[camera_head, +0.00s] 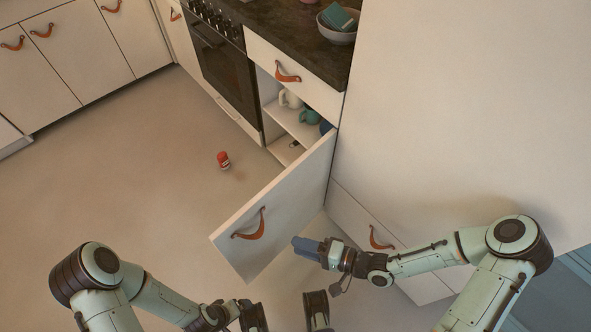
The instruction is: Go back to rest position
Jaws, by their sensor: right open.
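My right gripper (306,248) reaches in from the right, with its blue-grey fingers pointing left. It is open and nothing shows in it. It is beside the open white cabinet door (290,200), to the right of the door's leather pull (249,225) and apart from that pull. My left gripper (252,316) is low in the view at the bottom edge, partly cut off, so its jaws cannot be made out. It is below the door and holds nothing that I can see.
The open cabinet (284,117) holds mugs on its shelf. A tall white panel (455,100) stands at right, above a lower front with a leather pull (379,238). The oven (222,72) is left of the cabinet. Floor at left is clear.

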